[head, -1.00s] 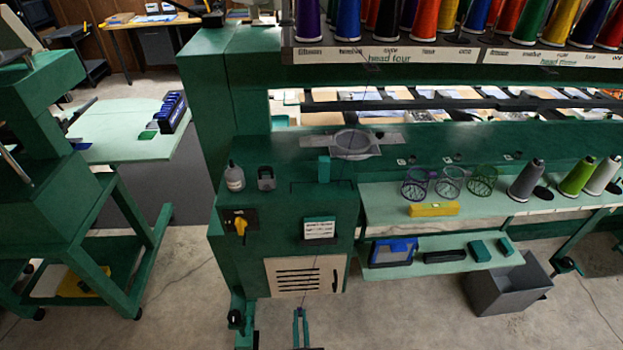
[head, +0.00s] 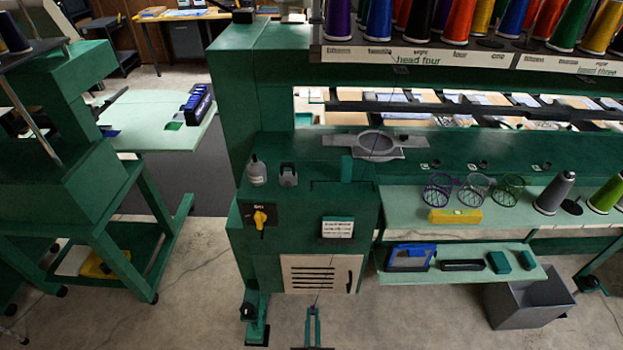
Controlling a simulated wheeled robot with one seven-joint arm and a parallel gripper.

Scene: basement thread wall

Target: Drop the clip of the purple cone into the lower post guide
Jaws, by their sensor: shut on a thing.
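The purple cone (head: 339,18) stands at the left end of the top rack in the head view, its top cut off by the frame. My gripper (head: 313,312) is low at the bottom edge, in front of the vented cabinet. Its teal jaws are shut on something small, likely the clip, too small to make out. A thin, faintly purple thread (head: 318,297) rises from the jaws. A short teal post (head: 346,168) stands on the machine bed, well above my gripper in the picture. I cannot tell whether it is the lower post guide.
The green machine cabinet (head: 262,285) stands behind my gripper. To its right are a shelf with wire baskets (head: 437,190), a yellow block (head: 455,216) and cones, and a grey bin (head: 528,303) on the floor. Another green machine (head: 70,185) is left; floor lies between.

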